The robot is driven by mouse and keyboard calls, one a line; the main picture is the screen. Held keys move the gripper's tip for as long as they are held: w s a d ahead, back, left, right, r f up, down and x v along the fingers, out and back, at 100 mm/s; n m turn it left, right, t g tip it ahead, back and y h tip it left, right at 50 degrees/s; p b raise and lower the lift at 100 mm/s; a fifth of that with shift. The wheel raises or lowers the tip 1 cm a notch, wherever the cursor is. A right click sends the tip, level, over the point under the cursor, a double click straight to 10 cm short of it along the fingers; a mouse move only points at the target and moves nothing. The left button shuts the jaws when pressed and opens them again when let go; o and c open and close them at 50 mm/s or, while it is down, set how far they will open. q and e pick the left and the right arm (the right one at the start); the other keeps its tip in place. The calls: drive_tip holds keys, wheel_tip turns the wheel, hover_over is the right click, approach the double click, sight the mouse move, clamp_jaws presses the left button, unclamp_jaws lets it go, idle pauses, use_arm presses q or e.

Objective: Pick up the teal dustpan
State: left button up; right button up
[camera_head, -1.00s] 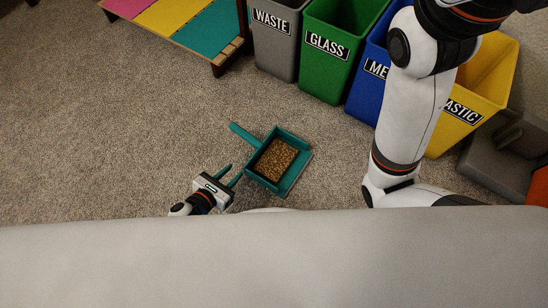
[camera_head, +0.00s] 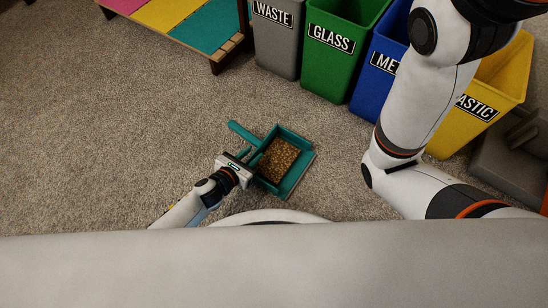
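The teal dustpan (camera_head: 299,174) lies on the carpet in the middle of the head view, its handle (camera_head: 243,132) pointing to the upper left. A heap of brown grains (camera_head: 278,160) lies in its pan. My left gripper (camera_head: 250,159) is at the pan's left side, just below the handle. Its fingers are teal like the dustpan and look apart, one near the handle and one by the pan's edge. I cannot tell whether they touch it. My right arm comes down at the right; its gripper is out of view.
Waste (camera_head: 276,48), glass (camera_head: 333,55), metal (camera_head: 375,75) and plastic (camera_head: 480,105) bins stand in a row behind. A low bench (camera_head: 212,38) with coloured panels is at the upper left. A grey object (camera_head: 512,160) sits at the right edge. The carpet at left is clear.

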use_arm(q)
drive_tip(key=shift+c, duration=0.3)
clamp_jaws()
drive_tip(key=shift+r, duration=0.15)
